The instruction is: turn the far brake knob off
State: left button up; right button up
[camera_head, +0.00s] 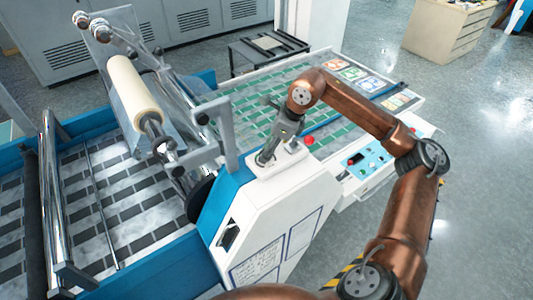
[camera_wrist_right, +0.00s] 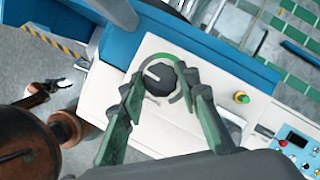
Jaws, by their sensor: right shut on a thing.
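The dark round brake knob (camera_wrist_right: 160,78) sits on the white top of the machine's side housing. It has a pale pointer mark, and part of a green arc shows around it. My right gripper (camera_wrist_right: 162,92) is shut on this knob, one finger on each side. In the head view my right gripper (camera_head: 266,158) reaches down to the housing top and mostly hides the knob. At the left of the right wrist view, a small gripper-like end on a copper arm may be my left gripper (camera_wrist_right: 45,90); its jaws are too small to judge.
A push button (camera_wrist_right: 241,97) stands on the housing top, right of the knob. A control panel (camera_head: 368,160) is farther right. Blue frame beams, grey brackets and a pale roll (camera_head: 134,90) stand left of the arm. Open floor (camera_head: 480,160) lies to the right.

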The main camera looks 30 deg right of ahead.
jog(key=n, duration=0.2)
jog(key=n+g, duration=0.1)
jog(key=n, duration=0.1)
jog(key=shift+w+d+n+g+y, duration=0.1)
jog(key=shift+n+g+y, duration=0.2)
jog(key=shift+y, duration=0.1)
jog(key=shift+w+r+n+g+p, duration=0.15)
jog(key=shift+n+g, duration=0.35)
jog(key=shift+n, duration=0.75)
jog(key=shift+f+n+g+p, duration=0.15)
jog(key=shift+n+g, duration=0.35)
jog(key=shift+n, duration=0.75)
jog(key=shift+r, duration=0.1)
jog(key=o, duration=1.2)
jog(key=shift+c, duration=0.2)
jog(key=v, duration=1.2)
jog(key=shift+d, duration=0.15)
